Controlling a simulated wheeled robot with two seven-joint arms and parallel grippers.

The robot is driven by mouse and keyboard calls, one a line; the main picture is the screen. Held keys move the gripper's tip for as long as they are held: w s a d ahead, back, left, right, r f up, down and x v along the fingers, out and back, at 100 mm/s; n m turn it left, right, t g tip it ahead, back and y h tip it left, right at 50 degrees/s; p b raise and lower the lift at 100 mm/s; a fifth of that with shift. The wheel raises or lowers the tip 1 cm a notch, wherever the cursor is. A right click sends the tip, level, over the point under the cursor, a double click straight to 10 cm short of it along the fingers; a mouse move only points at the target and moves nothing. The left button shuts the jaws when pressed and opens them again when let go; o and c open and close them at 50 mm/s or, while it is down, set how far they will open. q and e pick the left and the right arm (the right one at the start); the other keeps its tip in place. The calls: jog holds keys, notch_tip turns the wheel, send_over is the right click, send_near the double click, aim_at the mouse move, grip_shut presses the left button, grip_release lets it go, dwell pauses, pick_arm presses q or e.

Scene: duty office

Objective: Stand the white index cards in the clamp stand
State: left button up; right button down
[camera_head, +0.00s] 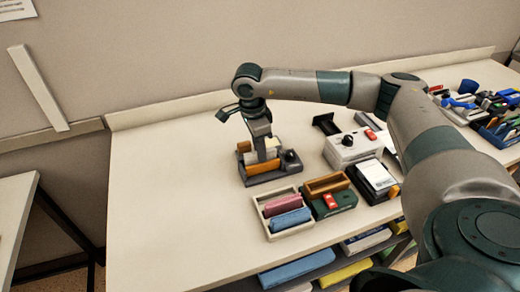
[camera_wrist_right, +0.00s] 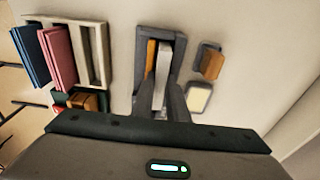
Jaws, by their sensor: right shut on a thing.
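The clamp stand (camera_head: 285,174) is a dark grey base with a black knob, on the left half of the desk. Orange pieces (camera_head: 262,168) stand in or against it. The white index cards (camera_head: 250,157) show as a pale block between orange pieces. My right gripper (camera_head: 262,150) points down over the stand. In the right wrist view its grey fingers are shut on the white cards (camera_wrist_right: 160,88), with an orange strip (camera_wrist_right: 151,55) beside them. The cards' lower edge is hidden, so I cannot tell whether they touch the base. My left gripper is not in view.
A cream tray (camera_head: 262,212) with a pink and a blue block stands in front. A green holder (camera_head: 335,209), a white box with a black knob (camera_head: 350,150) and a black-and-white pad (camera_head: 378,176) stand to the right. The desk's left part is clear.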

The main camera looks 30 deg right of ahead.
jog(key=shift+s+a+f, duration=0.1)
jog(key=shift+s+f, duration=0.2)
jog(key=shift+f, duration=0.2)
jog(key=c, duration=1.7)
grip_release()
jog(key=shift+s, duration=0.1)
jog(key=shift+o, duration=0.2)
jog(key=shift+s+r, duration=0.1)
jog(key=shift+r, duration=0.05)
jog(key=shift+r, duration=0.1)
